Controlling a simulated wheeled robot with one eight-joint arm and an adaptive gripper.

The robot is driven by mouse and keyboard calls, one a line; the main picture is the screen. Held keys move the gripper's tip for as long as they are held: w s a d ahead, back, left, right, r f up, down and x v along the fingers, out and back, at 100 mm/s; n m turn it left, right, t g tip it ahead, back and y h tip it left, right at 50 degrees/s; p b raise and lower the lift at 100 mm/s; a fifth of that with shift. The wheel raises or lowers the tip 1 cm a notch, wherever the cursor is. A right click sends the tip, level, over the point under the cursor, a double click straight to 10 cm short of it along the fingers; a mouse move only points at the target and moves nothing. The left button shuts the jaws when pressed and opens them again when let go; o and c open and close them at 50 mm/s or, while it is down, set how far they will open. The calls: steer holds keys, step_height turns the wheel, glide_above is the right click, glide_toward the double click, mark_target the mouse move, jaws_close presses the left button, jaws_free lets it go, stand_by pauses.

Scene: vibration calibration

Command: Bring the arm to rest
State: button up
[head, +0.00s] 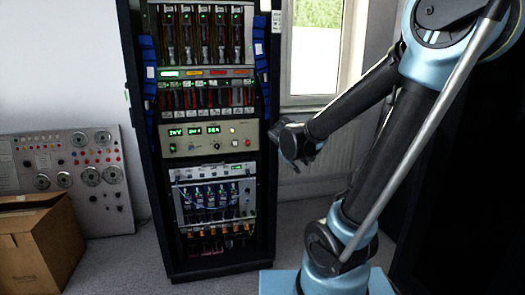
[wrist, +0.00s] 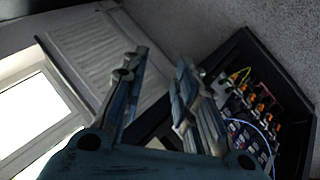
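The wrist view is tilted.
A tall black rack (head: 263,180) with lit panels stands left of the arm's end; its lower part also shows in the wrist view (wrist: 300,90). A window (head: 315,60) and radiator (wrist: 95,50) are behind. A cardboard box (head: 40,250) and grey panel (head: 110,215) stand left.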

steer(key=s+d+f+m+g+y, duration=0.1)
steer(key=s+f+m+g, duration=0.1)
steer(key=s, duration=0.6)
steer(key=s+d+f+m+g+y, duration=0.1)
steer(key=s+d+f+m, duration=0.1)
steer(key=s, duration=0.6)
steer(key=s+d+f+m+g+y, duration=0.1)
steer(key=s+f+m+g+y, duration=0.1)
steer(key=s, duration=0.6)
steer(key=shift+d+f+m+g, duration=0.3)
steer(key=shift+f, duration=0.45)
steer(key=shift+w, duration=0.1)
steer(key=shift+w+f, duration=0.2)
steer(key=shift+w, duration=0.25)
